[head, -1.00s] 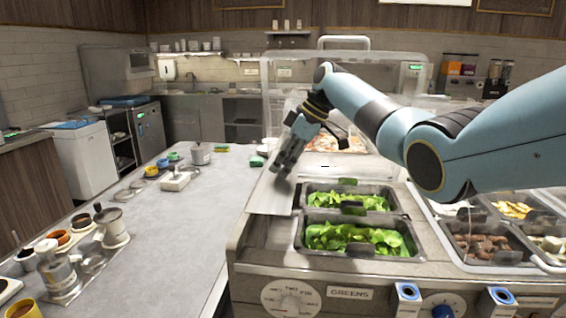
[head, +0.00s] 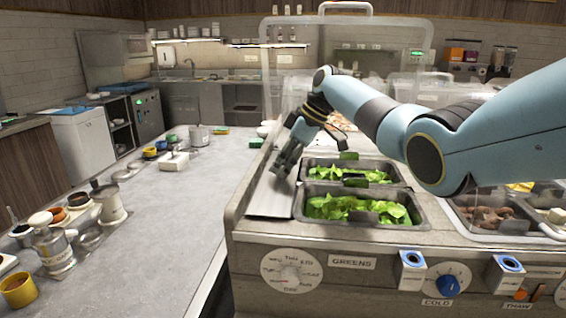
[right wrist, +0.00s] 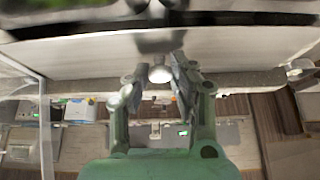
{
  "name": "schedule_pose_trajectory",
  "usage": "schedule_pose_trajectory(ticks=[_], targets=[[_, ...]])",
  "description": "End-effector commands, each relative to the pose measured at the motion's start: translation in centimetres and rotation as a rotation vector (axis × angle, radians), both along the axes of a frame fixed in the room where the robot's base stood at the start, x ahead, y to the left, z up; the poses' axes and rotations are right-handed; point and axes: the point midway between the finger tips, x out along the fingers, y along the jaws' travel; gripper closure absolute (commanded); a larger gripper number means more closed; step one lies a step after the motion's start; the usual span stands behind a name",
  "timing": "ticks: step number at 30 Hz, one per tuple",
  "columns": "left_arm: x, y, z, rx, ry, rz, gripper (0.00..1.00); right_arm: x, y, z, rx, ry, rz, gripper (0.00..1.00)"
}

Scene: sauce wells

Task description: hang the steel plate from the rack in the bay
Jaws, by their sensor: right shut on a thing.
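My right gripper (head: 284,163) reaches down from the right arm to the left of the greens pans. It is shut on the steel plate (head: 271,202), a flat pale grey sheet, at its far part. The plate's near end lies in view beside the front pan; whether it touches the counter I cannot tell. In the right wrist view the fingers (right wrist: 158,78) point up toward a pale sheet across the top, and the grip itself is unclear. My left gripper is not in view. I cannot say surely which part is the rack or the bay.
Two greens pans (head: 306,218) sit right of the plate, and a meat pan (head: 455,226) further right. A clear guard (head: 268,95) stands behind. A dark bar with upright pegs (head: 278,45) is at the back. The left worktop (head: 170,235) has a clear middle and cups along its edge.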

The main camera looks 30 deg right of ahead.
Motion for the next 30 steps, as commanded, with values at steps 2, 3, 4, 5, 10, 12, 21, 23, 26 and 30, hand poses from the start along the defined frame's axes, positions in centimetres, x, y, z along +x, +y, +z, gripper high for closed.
schedule_pose_trajectory(ticks=[2,3,4,5,10,12,21,23,26,30], targets=[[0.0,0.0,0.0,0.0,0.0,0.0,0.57,0.0,0.0,0.1,0.0,-0.002,0.0,1.0],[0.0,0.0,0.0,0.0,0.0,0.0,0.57,0.0,0.0,0.1,0.0,-0.002,0.0,1.0],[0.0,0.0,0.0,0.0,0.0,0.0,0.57,0.0,0.0,0.1,0.0,-0.002,0.0,1.0],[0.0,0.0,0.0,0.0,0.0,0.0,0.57,0.0,0.0,0.1,0.0,-0.002,0.0,1.0],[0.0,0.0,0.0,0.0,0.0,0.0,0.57,0.0,0.0,0.0,0.0,-0.002,0.0,1.0],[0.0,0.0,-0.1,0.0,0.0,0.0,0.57,0.0,0.0,-0.1,0.0,-0.002,0.0,1.0],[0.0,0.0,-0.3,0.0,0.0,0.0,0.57,0.0,0.0,-0.6,0.0,-0.002,0.0,1.0],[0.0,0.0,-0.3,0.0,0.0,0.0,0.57,0.0,0.0,-0.7,0.0,-0.002,0.0,1.0],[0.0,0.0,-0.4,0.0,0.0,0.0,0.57,0.0,0.0,-0.8,0.0,-0.002,0.0,1.0],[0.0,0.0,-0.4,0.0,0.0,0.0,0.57,0.0,0.0,-0.9,0.0,-0.002,0.0,1.0]])
